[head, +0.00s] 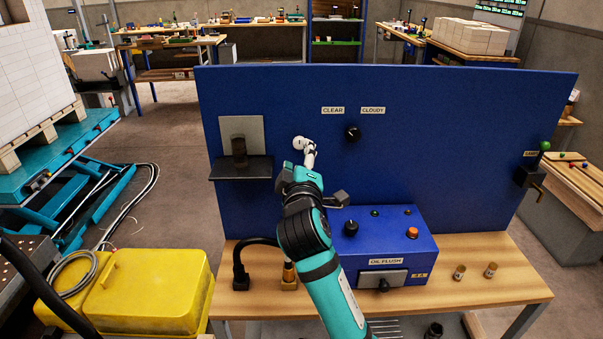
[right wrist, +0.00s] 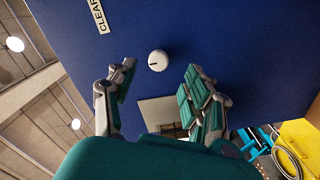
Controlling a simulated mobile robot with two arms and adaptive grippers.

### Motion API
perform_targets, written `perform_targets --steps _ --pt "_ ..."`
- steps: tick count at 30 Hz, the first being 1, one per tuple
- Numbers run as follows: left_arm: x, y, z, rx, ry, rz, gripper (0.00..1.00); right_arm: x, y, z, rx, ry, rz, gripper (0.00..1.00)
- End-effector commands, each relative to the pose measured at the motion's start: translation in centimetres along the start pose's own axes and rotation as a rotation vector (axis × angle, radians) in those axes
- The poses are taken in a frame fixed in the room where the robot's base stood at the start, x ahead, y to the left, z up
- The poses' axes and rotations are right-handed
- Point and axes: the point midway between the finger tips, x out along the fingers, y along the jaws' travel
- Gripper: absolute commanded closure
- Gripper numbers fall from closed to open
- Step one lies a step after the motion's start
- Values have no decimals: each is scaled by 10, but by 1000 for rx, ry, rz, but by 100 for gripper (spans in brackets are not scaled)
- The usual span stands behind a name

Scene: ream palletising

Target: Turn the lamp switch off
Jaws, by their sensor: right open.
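A white round knob (right wrist: 158,61) with a dark mark on its face sits on the blue panel (right wrist: 235,45) in the right wrist view, near the CLEAR label (right wrist: 98,16). It also shows in the head view (head: 298,142), left of and below that label. I cannot read a lamp label on it. My right gripper (right wrist: 159,74) is open, and the knob shows between its fingertips; whether they touch it I cannot tell. In the head view my right gripper (head: 309,157) is small and partly hidden by its wrist. My left gripper is not in view.
A black knob (head: 352,134) sits below the CLEAR and CLOUDY labels. A grey plate with a dark tube and shelf (head: 241,168) is to the left. The blue OIL FLUSH box (head: 385,240) stands on the wooden bench (head: 500,275). A green-topped lever (head: 544,146) is at the right edge.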

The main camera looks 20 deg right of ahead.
Motion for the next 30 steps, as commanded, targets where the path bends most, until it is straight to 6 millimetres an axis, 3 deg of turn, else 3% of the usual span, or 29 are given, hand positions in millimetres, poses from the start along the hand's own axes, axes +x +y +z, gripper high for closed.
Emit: perform_targets --steps 6,11,26,30 --pt "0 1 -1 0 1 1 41 -45 -1 0 3 -1 -3 48" --pt "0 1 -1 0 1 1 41 -62 -1 0 2 -1 -2 48" --pt "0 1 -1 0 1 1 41 -68 0 0 1 -2 -1 48" --pt "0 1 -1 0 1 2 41 -70 -14 13 25 -22 -43 48"
